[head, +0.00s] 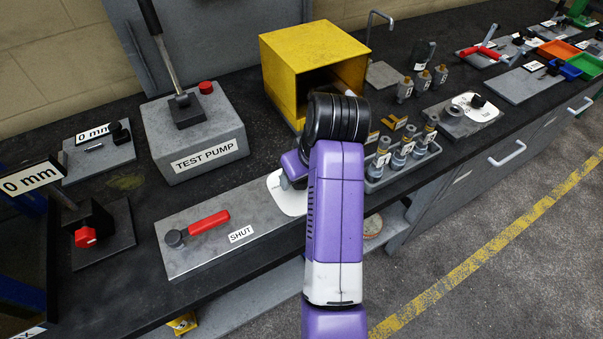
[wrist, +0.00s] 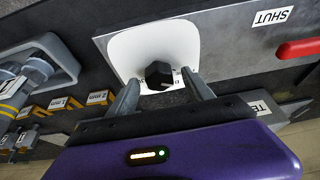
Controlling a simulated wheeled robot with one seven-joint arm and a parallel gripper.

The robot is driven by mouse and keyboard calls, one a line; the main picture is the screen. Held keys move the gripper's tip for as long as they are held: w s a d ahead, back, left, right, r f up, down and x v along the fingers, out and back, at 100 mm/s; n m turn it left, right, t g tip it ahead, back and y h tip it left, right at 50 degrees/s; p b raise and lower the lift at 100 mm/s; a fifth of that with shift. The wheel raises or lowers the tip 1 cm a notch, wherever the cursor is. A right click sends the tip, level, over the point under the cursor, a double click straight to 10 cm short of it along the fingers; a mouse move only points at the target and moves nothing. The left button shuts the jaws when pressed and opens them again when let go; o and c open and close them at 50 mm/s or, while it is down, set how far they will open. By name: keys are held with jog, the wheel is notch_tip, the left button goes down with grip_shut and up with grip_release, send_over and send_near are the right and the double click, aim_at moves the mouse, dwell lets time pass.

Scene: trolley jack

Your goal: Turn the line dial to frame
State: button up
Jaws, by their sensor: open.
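The line dial is a black faceted knob (wrist: 158,74) on a white rounded plate (wrist: 150,42) in the wrist view. My gripper (wrist: 161,80) is open, with one fingertip on each side of the knob. I cannot tell whether either finger touches it. Small print on the plate by the knob is too small to read. In the head view the white plate (head: 285,198) shows at the right end of a long grey panel (head: 195,262). My arm hides the knob and the fingers there.
The panel also carries a red lever (head: 208,223) and a SHUT label (head: 241,234). A grey test pump (head: 190,145) and a yellow open box (head: 300,55) stand behind. A rack of grey cylinders (head: 402,160) is close on the right.

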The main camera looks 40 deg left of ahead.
jog(key=shift+r, duration=0.1)
jog(key=v, duration=0.7)
jog(key=shift+r+b, duration=0.25)
jog(key=shift+b, duration=0.1)
jog(key=shift+d, duration=0.15)
